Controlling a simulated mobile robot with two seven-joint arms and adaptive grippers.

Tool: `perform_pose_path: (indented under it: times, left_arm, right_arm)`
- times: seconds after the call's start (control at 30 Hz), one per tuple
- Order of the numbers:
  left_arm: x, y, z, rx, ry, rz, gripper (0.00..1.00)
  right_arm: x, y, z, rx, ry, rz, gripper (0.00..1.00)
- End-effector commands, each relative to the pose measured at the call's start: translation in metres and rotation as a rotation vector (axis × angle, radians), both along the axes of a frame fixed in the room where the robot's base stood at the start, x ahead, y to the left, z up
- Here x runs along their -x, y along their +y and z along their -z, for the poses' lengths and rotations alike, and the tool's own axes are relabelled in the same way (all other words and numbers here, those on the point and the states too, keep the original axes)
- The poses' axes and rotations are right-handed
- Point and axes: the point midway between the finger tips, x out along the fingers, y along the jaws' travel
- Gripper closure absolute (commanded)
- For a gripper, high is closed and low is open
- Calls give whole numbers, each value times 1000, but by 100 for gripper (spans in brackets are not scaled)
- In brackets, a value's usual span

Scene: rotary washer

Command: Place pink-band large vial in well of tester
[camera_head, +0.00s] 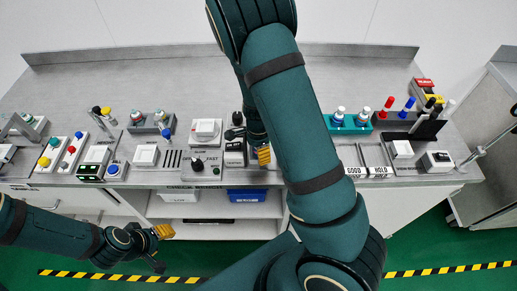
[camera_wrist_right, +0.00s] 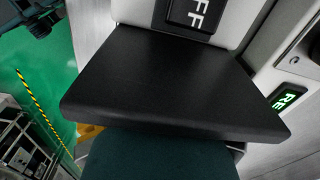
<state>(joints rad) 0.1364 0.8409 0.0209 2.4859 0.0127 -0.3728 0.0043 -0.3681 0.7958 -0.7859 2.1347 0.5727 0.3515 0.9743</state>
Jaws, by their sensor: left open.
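I cannot make out a pink band on any vial. Two white-capped vials stand in a teal rack (camera_head: 349,128) at the right of the bench; their band colours are too small to tell. My left gripper (camera_head: 159,247) is open and empty in front of the bench, lower left, away from the vials. My right gripper (camera_head: 258,152) is over the middle of the bench beside a small labelled device (camera_head: 235,156). Its fingers are mostly hidden by its arm, and a dark block (camera_wrist_right: 175,85) covers most of the right wrist view. I cannot tell which device is the tester.
A device with a green display (camera_head: 90,171) stands left of centre. Another rack (camera_head: 150,127) stands behind. Trays marked GOOD and HOLD (camera_head: 367,171) lie at the front right, near red- and blue-capped items (camera_head: 398,104). The bench's back strip is clear.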

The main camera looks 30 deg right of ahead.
Motion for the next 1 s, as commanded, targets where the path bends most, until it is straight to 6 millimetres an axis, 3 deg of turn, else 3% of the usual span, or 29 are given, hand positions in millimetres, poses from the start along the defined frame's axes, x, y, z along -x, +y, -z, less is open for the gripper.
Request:
perform_pose_path:
  times: [0.23,0.7,1.0]
  left_arm:
    - [0,0,-8,1,0,0,53]
    - [1,2,-39,7,0,1,53]
    - [1,2,-44,8,-1,1,53]
  right_arm:
    - [-1,0,-17,1,-3,-2,35]
    - [-1,1,-107,-1,-2,-2,35]
    - [0,0,-123,0,0,0,35]
